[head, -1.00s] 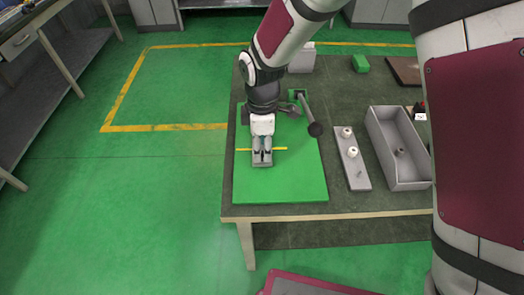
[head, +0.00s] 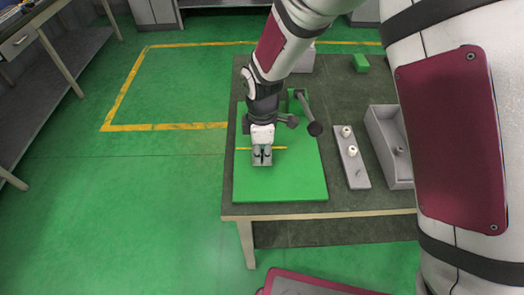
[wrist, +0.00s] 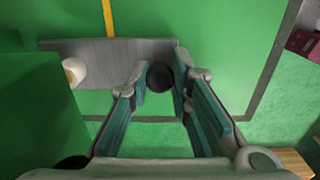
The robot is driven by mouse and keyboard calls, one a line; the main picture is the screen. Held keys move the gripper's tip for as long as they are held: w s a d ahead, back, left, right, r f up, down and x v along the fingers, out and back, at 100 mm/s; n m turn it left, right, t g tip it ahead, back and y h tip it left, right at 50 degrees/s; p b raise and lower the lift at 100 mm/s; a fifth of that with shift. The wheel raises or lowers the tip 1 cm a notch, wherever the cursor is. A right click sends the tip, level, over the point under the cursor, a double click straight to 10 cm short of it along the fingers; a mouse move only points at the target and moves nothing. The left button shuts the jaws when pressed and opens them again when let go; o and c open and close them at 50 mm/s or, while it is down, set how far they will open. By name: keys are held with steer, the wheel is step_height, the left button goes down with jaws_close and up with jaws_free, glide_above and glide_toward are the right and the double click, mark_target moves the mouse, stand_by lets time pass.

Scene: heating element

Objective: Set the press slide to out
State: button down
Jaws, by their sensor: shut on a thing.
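The press slide (head: 262,163) is a grey plate on the green press base (head: 290,185). In the head view its near end shows under my gripper (head: 262,153), close to the yellow line. In the wrist view the grey slide (wrist: 110,58) runs sideways out from beside a green block. A dark round knob (wrist: 160,76) stands near its right end. My gripper (wrist: 160,84) has one finger on each side of the knob and is shut on it. A small white round part (wrist: 75,71) sits on the slide near the green block. My arm hides the far part of the slide in the head view.
A dark ball-ended lever (head: 315,129) stands just right of my wrist. A grey strip with white knobs (head: 352,165) and a grey open box (head: 388,150) lie further right on the table. The front of the green base is clear.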

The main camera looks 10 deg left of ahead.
steer(key=s+d+p, duration=0.1)
steer(key=s, duration=0.2)
steer(key=s+p, duration=0.1)
steer(key=s, duration=0.2)
steer(key=s+d+p, duration=0.1)
steer(key=s, duration=0.2)
steer(key=shift+s+d+r, duration=0.1)
steer(key=shift+s+d, duration=0.25)
steer(key=shift+s, duration=0.05)
steer(key=shift+s+d, duration=0.1)
steer(key=shift+s, duration=0.05)
steer(key=c, duration=1.5)
jaws_free()
steer(key=shift+s, duration=0.1)
steer(key=shift+o, duration=0.2)
steer(key=shift+r, duration=0.15)
step_height(320, 180, up, 12)
steer(key=shift+f, duration=0.25)
